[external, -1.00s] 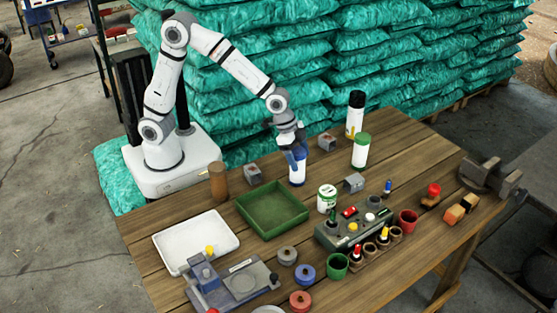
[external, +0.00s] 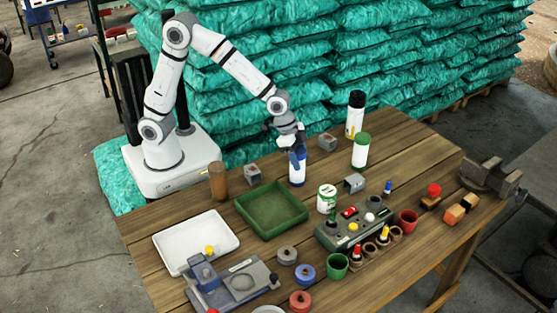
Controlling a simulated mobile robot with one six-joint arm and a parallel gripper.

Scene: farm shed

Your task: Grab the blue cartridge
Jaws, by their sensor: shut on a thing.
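The blue cartridge (external: 297,178) is a white cylinder with a blue upper part. It stands upright near the back edge of the table, behind the green tray. My gripper (external: 297,155) comes down on it from above and is shut on its blue upper part. The fingers hide part of the top. The cartridge's base appears to be on or very near the table; I cannot tell whether there is a gap.
A green tray (external: 246,219) lies in front, and a brown cylinder (external: 218,181) stands to the left. Grey blocks (external: 252,173) (external: 327,142) flank the cartridge. A green-capped bottle (external: 360,154) and a black-capped can (external: 354,118) stand to the right. A green-labelled jar (external: 326,200) is close by.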

